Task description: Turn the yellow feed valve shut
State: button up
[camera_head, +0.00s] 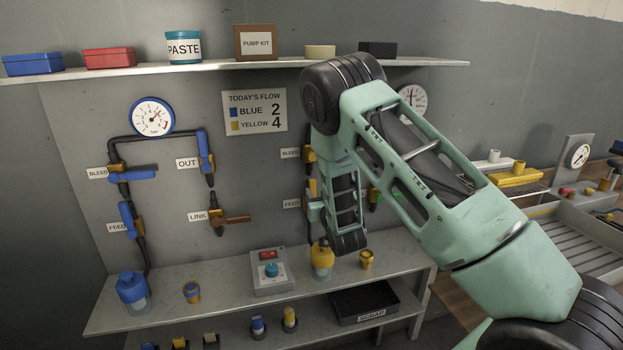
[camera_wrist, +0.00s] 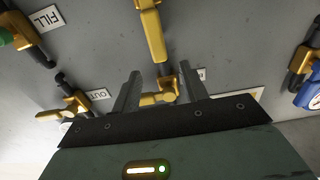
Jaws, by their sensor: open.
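In the head view, a FEED label (camera_head: 291,204) marks the yellow line, and the yellow feed valve (camera_head: 312,188) beside it is partly hidden by my arm. In the wrist view my gripper (camera_wrist: 160,71) is open, its two fingers pointing at the grey panel. A yellow valve handle (camera_wrist: 158,98) shows between the fingers, partly behind the gripper body. Another yellow handle (camera_wrist: 152,34) lies just beyond the fingertips. Labels near the fingers are cut off or covered, so I cannot tell which handle is the feed valve, or whether either is touched. My arm hides the gripper in the head view.
In the head view, a shelf (camera_head: 230,68) runs above, and a bench (camera_head: 215,290) below holds a control box (camera_head: 271,273) and yellow bottle (camera_head: 322,258).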

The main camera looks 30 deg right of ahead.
aim_at(313, 184)
jog(key=p+x, duration=0.1)
jog(key=x, duration=0.6)
jog(key=shift+w+d+p, duration=0.15)
jog(key=shift+w+p, duration=0.2)
jog(key=shift+p, duration=0.05)
jog(key=shift+f, duration=0.1)
grip_shut()
